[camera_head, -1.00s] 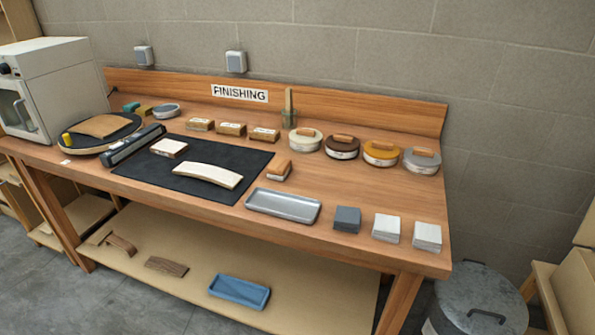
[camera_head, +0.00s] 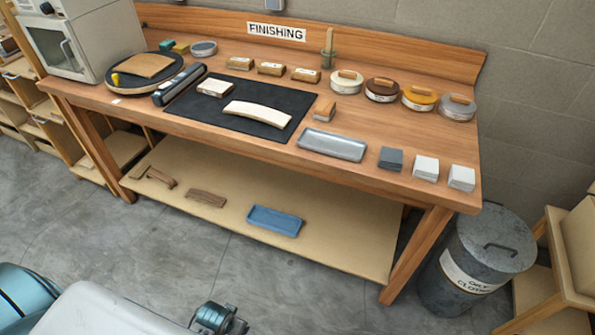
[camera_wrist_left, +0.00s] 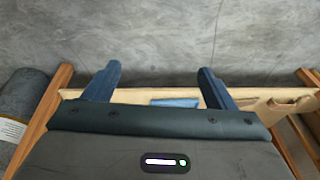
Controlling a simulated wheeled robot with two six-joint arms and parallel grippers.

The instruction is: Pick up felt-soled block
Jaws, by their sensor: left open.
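A small wooden block with a pale layer at its base (camera_head: 324,110), which looks like the felt-soled block, stands on the workbench (camera_head: 400,155). It is just right of the black mat (camera_head: 190,105) and behind the grey metal tray (camera_head: 333,144). My left gripper (camera_wrist_left: 158,80) shows in the left wrist view, its two dark blue fingers apart with nothing between them. It points at the floor and lower shelf, away from the block. My right gripper is not in view.
A curved pale strip (camera_head: 257,114) and a flat block (camera_head: 215,87) lie on the mat. Round tins (camera_head: 382,90) stand behind; grey and white blocks (camera_head: 426,168) sit at the front right. A blue tray (camera_head: 274,221) is on the lower shelf (camera_head: 330,245). A metal bin (camera_head: 470,260) stands right.

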